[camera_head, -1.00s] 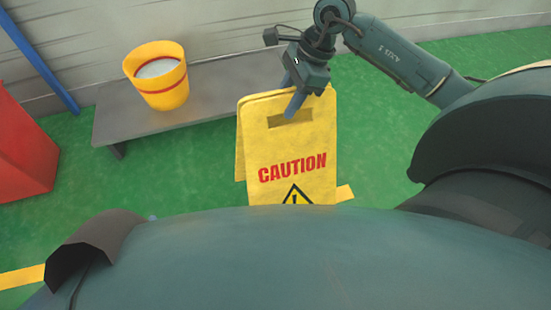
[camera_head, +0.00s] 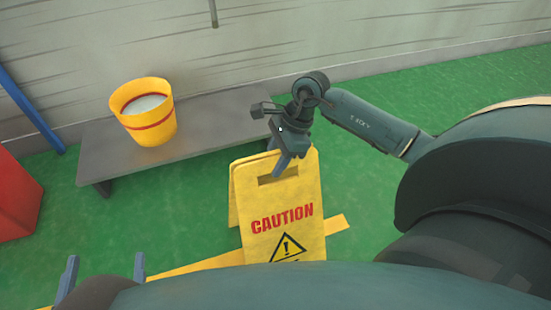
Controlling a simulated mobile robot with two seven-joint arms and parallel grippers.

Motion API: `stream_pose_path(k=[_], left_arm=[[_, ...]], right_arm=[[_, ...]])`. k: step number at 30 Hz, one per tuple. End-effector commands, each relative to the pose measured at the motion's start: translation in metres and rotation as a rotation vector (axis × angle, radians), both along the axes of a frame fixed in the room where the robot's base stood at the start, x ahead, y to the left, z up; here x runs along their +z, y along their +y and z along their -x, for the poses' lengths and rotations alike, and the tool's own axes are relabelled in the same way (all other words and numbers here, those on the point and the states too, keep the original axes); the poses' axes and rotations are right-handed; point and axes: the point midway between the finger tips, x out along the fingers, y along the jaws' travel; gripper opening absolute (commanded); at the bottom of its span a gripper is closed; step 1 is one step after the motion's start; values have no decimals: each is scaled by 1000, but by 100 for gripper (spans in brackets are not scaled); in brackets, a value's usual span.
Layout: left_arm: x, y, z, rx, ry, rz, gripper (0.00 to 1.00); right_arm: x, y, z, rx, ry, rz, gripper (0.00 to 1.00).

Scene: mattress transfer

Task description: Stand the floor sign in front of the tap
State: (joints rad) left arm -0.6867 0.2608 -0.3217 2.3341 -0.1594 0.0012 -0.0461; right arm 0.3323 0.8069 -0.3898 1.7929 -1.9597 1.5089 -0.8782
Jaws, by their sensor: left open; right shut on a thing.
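The yellow floor sign (camera_head: 283,217), marked CAUTION with a warning triangle, is upright in front of the bench's right end. Its two panels are slightly apart; its bottom is hidden behind my body. My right gripper (camera_head: 278,162) is shut on the sign's top edge at the handle slot. A thin grey pipe end (camera_head: 213,12) hangs by the wall at the top edge; it may be the tap, but most of it is out of view. My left gripper (camera_head: 104,268) is open and empty at the lower left, with only its two fingers showing.
A grey bench (camera_head: 195,138) stands along the wall, holding a yellow bucket (camera_head: 145,115) with a red band. A red object (camera_head: 15,200) and a blue pole (camera_head: 30,105) are at the left. Yellow floor tape (camera_head: 200,264) crosses the green floor, which is clear at the right.

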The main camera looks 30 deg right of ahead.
Motion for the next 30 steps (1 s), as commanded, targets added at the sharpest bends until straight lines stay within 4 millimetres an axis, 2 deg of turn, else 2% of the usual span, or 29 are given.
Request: stream_pose_path(k=[7, 8, 15, 25, 30], left_arm=[[-1, 0, 0, -1, -3, 1, 78], [-1, -1, 0, -2, -8, 1, 78], [2, -1, 0, -4, -14, 5, 78], [3, -1, 0, -3, -2, 3, 78], [5, 2, 0, 10, 47, -2, 78]], right_arm=[[0, 0, -1, 0, -5, -2, 0], [-2, 0, 0, 1, -1, 0, 40], [0, 0, 0, 1, -1, 0, 60], [4, -1, 0, 1, -1, 0, 61], [29, -11, 1, 1, -5, 5, 61]])
